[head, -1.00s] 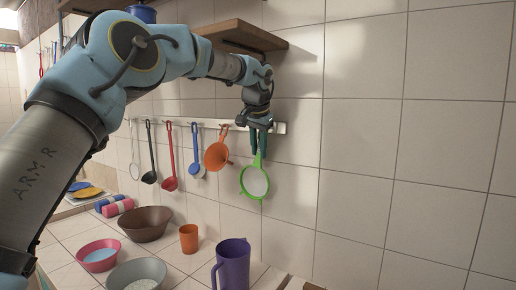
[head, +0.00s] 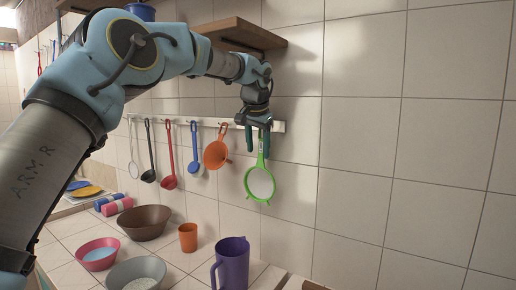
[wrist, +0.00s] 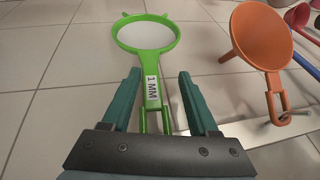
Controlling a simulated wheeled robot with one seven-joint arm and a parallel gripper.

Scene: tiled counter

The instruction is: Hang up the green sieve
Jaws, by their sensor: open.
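The green sieve (head: 260,184) is upright, bowl down, at the right end of the white wall rail (head: 212,123). Its handle runs up between the fingers of my gripper (head: 261,152). In the wrist view the sieve (wrist: 152,62) shows a "1 MM" label on its handle. My gripper (wrist: 160,76) is open, with one finger on each side of the handle and gaps between. The sieve stays up with the fingers apart. The handle's top loop is partly hidden by my gripper, so its hook contact is not clear.
An orange funnel (head: 216,153) hangs just left of the sieve, with blue (head: 194,160), red (head: 169,170) and black (head: 149,165) utensils further left. A wooden shelf (head: 240,34) is above. A purple jug (head: 232,262) and bowls stand below. The wall at right is bare.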

